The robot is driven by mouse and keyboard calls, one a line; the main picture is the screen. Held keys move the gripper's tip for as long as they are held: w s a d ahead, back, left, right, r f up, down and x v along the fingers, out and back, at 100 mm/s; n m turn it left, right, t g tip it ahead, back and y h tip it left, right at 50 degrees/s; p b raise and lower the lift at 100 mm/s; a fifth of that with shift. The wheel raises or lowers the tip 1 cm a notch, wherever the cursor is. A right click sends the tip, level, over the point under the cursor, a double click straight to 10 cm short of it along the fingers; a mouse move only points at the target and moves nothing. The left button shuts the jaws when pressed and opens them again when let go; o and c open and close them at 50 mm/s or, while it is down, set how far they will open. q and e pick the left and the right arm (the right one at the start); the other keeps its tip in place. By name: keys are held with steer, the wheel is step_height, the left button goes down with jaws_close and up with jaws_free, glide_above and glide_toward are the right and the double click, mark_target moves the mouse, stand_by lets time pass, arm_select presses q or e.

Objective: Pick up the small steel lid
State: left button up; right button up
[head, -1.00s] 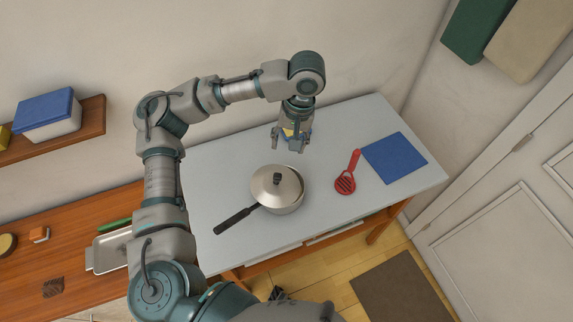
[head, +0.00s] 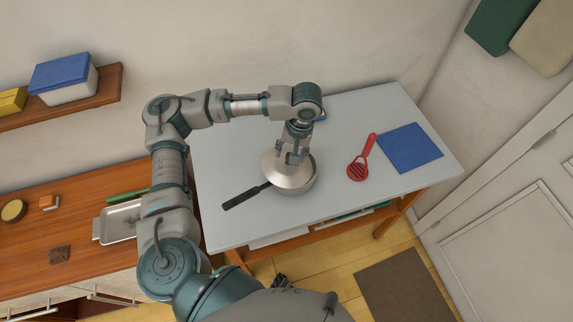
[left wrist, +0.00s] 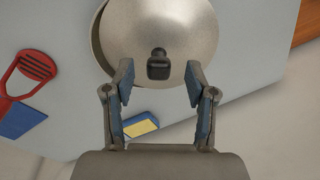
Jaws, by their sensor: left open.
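The small steel lid (head: 283,172) lies on a saucepan (head: 297,190) with a black handle, on the grey table. In the left wrist view the lid (left wrist: 185,25) fills the top middle, with its black knob (left wrist: 158,64) between and just beyond the fingertips. The lid sits slightly off the pan, whose rim shows along its left edge. My left gripper (head: 291,157) is open and empty above the lid, pointing down; its two fingers also show in the left wrist view (left wrist: 158,78). The head view does not show the knob, hidden by the gripper. My right gripper is not in view.
A red slotted utensil (head: 361,162) and a blue mat (head: 410,147) lie to the right of the pan. A blue and yellow sponge-like block (left wrist: 141,125) lies behind the pan. A metal tray (head: 118,222) is on the wooden counter at left.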

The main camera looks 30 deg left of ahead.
arm_select(q)
steer(key=shift+w+d+f, duration=0.1)
steer(key=shift+d+f, duration=0.1)
steer(key=shift+f, duration=0.75)
steer(key=shift+a, duration=0.15)
steer(key=shift+c, duration=0.7)
steer(key=shift+a, duration=0.35)
jaws_close()
steer(key=shift+d, duration=0.15)
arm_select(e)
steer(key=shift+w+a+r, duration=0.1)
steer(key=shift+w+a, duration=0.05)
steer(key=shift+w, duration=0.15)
arm_select(q)
steer(key=shift+d, duration=0.15)
